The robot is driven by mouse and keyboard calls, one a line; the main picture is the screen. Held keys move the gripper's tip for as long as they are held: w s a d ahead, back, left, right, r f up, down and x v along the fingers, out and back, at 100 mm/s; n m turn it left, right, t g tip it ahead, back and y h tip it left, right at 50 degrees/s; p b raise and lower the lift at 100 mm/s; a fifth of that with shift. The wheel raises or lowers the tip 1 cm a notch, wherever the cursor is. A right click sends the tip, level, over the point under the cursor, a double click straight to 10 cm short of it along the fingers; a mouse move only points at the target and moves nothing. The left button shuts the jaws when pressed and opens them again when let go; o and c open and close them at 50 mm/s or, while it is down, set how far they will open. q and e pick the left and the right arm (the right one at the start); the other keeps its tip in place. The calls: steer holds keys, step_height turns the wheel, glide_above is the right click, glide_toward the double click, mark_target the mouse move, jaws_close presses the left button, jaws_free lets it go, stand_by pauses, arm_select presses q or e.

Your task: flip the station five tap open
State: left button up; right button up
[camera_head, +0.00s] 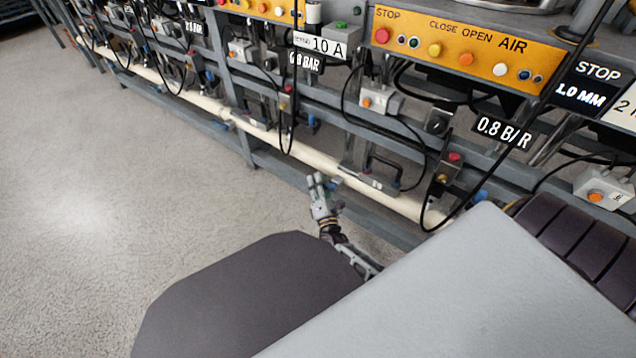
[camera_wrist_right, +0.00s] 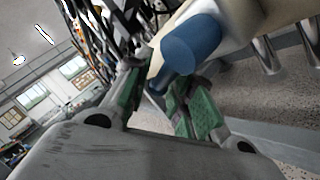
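My right gripper (camera_head: 321,186) is low in front of the bench, beside the cream pipe (camera_head: 345,175). In the right wrist view my right gripper (camera_wrist_right: 160,82) has its two green-padded fingers apart. A blue tap (camera_wrist_right: 190,45) on the pale pipe (camera_wrist_right: 250,18) lies just beyond the fingertips. Its narrower blue end reaches toward the gap between them; I cannot tell whether they touch. In the head view this tap is not clearly seen at the gripper. No station number five can be read. My left gripper is not in view.
Other blue taps (camera_head: 480,195) sit along the pipe. The grey bench frame (camera_head: 265,165) and hanging black cables are close by. Orange button panels (camera_head: 465,45) stand above. The concrete floor (camera_head: 90,200) at the left is clear.

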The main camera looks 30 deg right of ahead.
jaws_close()
steer(key=shift+r, duration=0.15)
steer(key=shift+w+a+r+m+t+h, duration=0.1)
steer(key=shift+r+m+t+h, duration=0.4)
steer(key=shift+m, duration=0.25)
steer(key=shift+w+r+m+t+h, duration=0.1)
steer(key=shift+r+m+t+h, duration=0.25)
steer(key=shift+m+h, duration=0.35)
steer(key=shift+s+f, duration=0.1)
steer(key=shift+o, duration=1.9)
jaws_free()
steer(key=shift+f+n, duration=0.2)
steer(key=shift+n, duration=0.05)
